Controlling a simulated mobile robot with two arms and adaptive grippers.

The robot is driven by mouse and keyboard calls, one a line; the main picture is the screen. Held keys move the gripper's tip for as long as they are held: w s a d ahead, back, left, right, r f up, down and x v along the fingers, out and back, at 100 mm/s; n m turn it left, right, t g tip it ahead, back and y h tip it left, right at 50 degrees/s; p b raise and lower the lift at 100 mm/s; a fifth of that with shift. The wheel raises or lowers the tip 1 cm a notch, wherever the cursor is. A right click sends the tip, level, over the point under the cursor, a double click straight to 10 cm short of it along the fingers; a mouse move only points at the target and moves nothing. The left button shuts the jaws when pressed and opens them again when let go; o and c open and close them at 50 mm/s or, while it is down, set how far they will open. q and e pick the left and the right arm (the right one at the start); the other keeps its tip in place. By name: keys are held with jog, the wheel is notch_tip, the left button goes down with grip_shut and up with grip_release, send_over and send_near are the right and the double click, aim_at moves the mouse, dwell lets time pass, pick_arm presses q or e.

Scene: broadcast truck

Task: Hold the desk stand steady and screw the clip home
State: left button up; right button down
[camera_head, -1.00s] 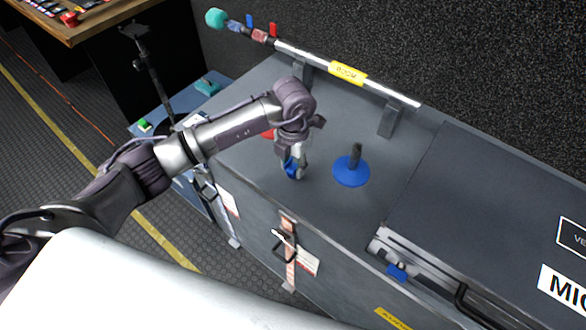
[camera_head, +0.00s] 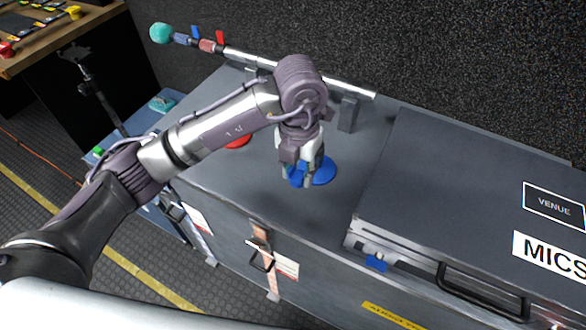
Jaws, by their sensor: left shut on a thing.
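My left gripper (camera_head: 300,178) comes in from the left and points down over the grey case. It is shut on a small blue piece, which looks like the clip (camera_head: 297,174). The desk stand's round blue base (camera_head: 324,172) lies on the case lid, just right of and partly behind the gripper. The stand's dark post is hidden by the gripper. I cannot tell whether the clip touches the post. My right gripper is not in view.
A red disc (camera_head: 238,142) lies partly hidden behind my left arm. A boom pole (camera_head: 340,84) rests on brackets along the back. A case marked MICS (camera_head: 450,180) stands at right. The lid's front (camera_head: 250,195) is bare.

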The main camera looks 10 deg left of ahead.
pick_arm(q)
jog(key=shift+a, duration=0.1)
jog(key=shift+a+f+m, duration=0.15)
jog(key=shift+f+m, duration=0.1)
jog(key=shift+m, duration=0.05)
jog(key=s+a+f+m, duration=0.6)
jog(key=a+m, duration=0.1)
jog(key=m, duration=0.8)
jog(key=s+a+f+m+p, duration=0.1)
jog(key=s+a+f+m, duration=0.5)
jog(key=m, duration=1)
jog(key=shift+s+a, duration=0.3)
jog(key=shift+a, duration=0.2)
